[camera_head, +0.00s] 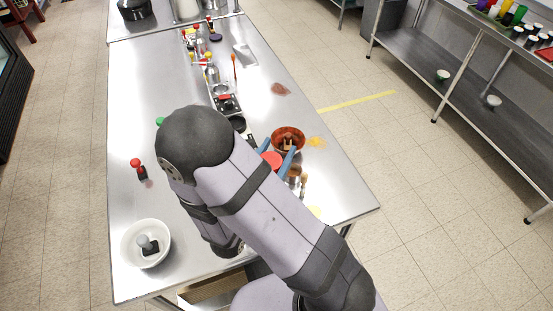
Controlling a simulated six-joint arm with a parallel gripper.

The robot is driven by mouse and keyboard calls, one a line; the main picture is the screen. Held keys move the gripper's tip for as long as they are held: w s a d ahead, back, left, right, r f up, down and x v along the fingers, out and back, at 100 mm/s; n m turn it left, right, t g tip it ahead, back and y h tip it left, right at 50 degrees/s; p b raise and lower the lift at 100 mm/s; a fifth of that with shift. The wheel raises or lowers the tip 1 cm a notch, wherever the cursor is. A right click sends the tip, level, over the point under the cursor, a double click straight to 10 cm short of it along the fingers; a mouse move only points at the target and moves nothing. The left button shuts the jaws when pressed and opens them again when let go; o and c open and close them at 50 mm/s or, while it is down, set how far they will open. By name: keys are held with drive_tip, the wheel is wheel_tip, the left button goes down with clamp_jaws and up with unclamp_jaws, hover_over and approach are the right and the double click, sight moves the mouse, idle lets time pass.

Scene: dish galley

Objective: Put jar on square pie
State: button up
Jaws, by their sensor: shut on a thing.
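My gripper (280,147) reaches out past my arm, its two blue fingers near the near side of a red-brown bowl. A round red thing (271,160) shows between the fingers and looks like the top of the jar held there; the arm hides the rest. Small brown pieces (288,142) show in the bowl (287,132). I cannot tell whether one of them is the square pie, which I cannot pick out clearly elsewhere.
The steel table (150,90) carries bottles and utensils (205,60) in a row at the back. A white bowl (128,242) with a grey-knobbed thing stands front left, a red-knobbed thing (136,163) behind it. Brown items (295,172) stand close right of the gripper. The left side is mostly clear.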

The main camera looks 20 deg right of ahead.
sight(281, 159)
drive_tip(key=shift+r, duration=0.6)
drive_tip(key=shift+s, duration=0.1)
drive_tip(key=s+p, duration=0.2)
drive_tip(key=p, duration=0.1)
drive_tip(key=shift+a+r, duration=0.1)
drive_tip(key=shift+r, duration=0.15)
drive_tip(key=shift+s, duration=0.5)
wheel_tip(281, 159, down, 4)
drive_tip(key=b, duration=0.3)
drive_tip(key=shift+r, duration=0.25)
drive_tip(key=shift+f+p, duration=0.2)
drive_tip(key=shift+p, duration=0.25)
drive_tip(key=shift+f, duration=1.3)
drive_tip(key=shift+f, duration=0.1)
drive_tip(key=shift+f+p, duration=0.45)
drive_tip(key=shift+f, duration=1.3)
